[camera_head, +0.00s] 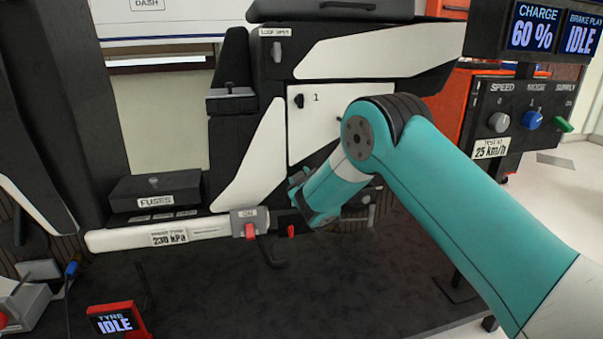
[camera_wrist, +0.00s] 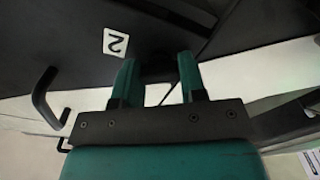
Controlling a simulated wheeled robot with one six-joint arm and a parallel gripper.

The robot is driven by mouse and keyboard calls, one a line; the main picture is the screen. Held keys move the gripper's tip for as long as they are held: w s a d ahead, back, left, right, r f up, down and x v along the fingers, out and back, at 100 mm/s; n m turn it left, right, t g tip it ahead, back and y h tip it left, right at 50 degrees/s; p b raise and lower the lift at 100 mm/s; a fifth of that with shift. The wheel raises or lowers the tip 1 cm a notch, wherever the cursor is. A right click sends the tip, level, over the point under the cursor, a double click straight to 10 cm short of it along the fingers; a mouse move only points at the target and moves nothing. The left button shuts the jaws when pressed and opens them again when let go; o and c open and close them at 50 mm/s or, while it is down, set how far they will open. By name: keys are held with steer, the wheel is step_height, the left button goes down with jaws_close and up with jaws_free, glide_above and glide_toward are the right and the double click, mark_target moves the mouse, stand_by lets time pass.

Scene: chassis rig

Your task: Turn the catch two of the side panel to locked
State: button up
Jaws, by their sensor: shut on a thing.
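The white side panel (camera_head: 313,135) stands in the middle of the head view, with catch one (camera_head: 299,101), a small dark knob, beside the mark 1. In the wrist view a label 2 (camera_wrist: 115,43) lies on a dark surface just left of my fingers. My gripper (camera_wrist: 158,78) is shut on catch two (camera_wrist: 156,66), a dark knob mostly hidden between the two teal fingers. Its turned position cannot be made out. In the head view my arm covers catch two and the lower right of the panel.
A grey block marked ON with a red lever (camera_head: 250,229) is left of my wrist. The fuse box (camera_head: 156,190) is further left. A control panel with knobs (camera_head: 515,119) stands right of my arm. A dark bent handle (camera_wrist: 42,98) shows in the wrist view.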

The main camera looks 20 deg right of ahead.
steer(key=n+p, duration=0.7)
steer(key=n, duration=0.4)
steer(key=shift+p, duration=0.4)
steer(key=shift+n, duration=0.4)
steer(key=o, duration=0.9)
steer(key=s+b, duration=1.5)
steer(key=s, duration=0.2)
steer(key=shift+s+b, duration=0.2)
steer(key=shift+b, duration=0.1)
